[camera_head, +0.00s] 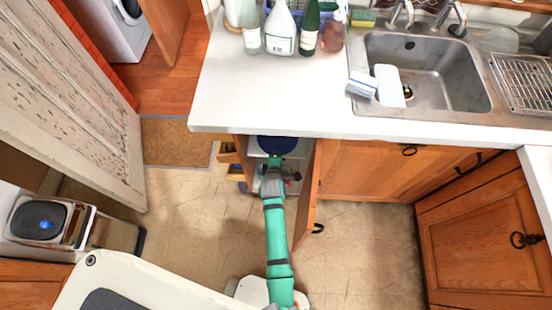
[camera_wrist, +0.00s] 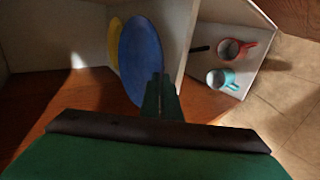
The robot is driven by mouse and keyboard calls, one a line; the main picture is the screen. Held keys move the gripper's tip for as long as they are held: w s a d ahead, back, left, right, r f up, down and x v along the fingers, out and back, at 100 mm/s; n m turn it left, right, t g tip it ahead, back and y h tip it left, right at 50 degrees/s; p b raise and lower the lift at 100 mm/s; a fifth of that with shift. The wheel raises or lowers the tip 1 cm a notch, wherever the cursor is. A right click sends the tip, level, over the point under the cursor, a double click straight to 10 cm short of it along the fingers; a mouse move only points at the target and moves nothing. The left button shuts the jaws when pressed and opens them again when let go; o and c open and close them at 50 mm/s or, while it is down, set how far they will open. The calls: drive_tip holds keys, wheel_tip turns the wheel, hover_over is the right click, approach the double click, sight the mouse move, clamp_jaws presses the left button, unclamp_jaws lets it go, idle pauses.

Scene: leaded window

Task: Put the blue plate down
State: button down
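The blue plate (camera_head: 277,144) is at the open lower cabinet, just under the counter's front edge, which hides part of it. In the wrist view the blue plate (camera_wrist: 140,55) appears as a tall oval. My gripper (camera_head: 274,162) reaches to the plate from the front. In the wrist view my gripper's fingers (camera_wrist: 163,82) are close together on the plate's near rim and appear shut on it. A yellow plate (camera_wrist: 114,42) shows partly behind the blue one. I cannot tell whether the blue plate touches a surface.
A red mug (camera_wrist: 236,49) and a teal mug (camera_wrist: 223,78) are on a pale surface to the right in the wrist view. The open cabinet door (camera_head: 306,195) stands close right of my arm. The white counter (camera_head: 290,100) overhangs the cabinet. Floor lies clear further right.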

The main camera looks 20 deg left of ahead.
wheel_tip(320, 180, down, 4)
drive_tip(key=shift+s+a+f, duration=0.1)
drive_tip(key=shift+f, duration=0.05)
drive_tip(key=shift+f, duration=0.1)
drive_tip(key=c, duration=2)
unclamp_jaws()
